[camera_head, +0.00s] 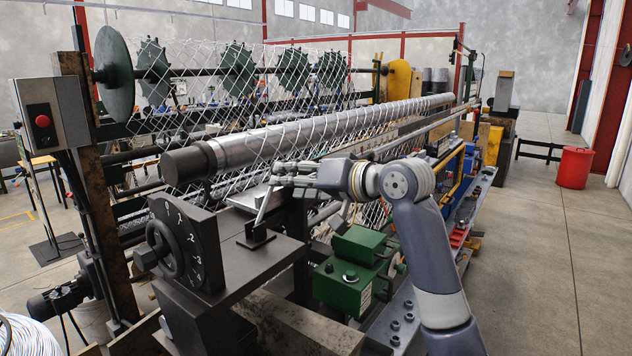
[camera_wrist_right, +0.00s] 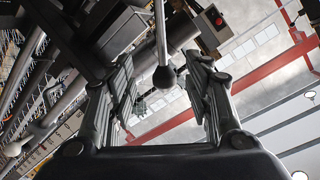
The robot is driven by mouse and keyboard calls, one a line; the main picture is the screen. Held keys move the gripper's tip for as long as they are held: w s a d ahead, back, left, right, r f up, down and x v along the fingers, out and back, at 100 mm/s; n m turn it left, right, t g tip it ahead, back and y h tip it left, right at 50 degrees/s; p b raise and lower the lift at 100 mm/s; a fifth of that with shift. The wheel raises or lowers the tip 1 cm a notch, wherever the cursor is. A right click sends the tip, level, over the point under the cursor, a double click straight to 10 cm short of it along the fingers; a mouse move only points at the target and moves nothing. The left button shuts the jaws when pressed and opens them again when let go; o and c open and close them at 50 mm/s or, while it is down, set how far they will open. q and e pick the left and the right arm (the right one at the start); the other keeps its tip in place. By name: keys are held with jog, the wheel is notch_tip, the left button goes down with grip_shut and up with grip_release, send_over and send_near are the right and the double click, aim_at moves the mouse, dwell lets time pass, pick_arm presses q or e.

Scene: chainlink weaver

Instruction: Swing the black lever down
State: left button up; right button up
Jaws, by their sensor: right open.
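The lever (camera_head: 264,212) stands on a small black base on top of the dark machine block, its thin rod tilted up toward my gripper. In the right wrist view its rod ends in a dark ball knob (camera_wrist_right: 164,79), which shows between the two fingers. My right gripper (camera_head: 282,181) is at the lever's upper end and its jaws are open; it also shows in the right wrist view (camera_wrist_right: 160,90). The gripper hides the knob in the head view, and I cannot tell whether a finger touches it. My left gripper is not in view.
A dial plate with a black handwheel (camera_head: 163,247) is left of the lever. The long steel roller (camera_head: 300,133) and wire mesh (camera_head: 205,75) lie behind it. A green box (camera_head: 345,285) stands to the right, below my arm. A red button box (camera_head: 50,115) is at left.

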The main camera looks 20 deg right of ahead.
jog(key=v, duration=0.6)
jog(key=shift+s+d, duration=0.2)
jog(key=shift+d, duration=0.05)
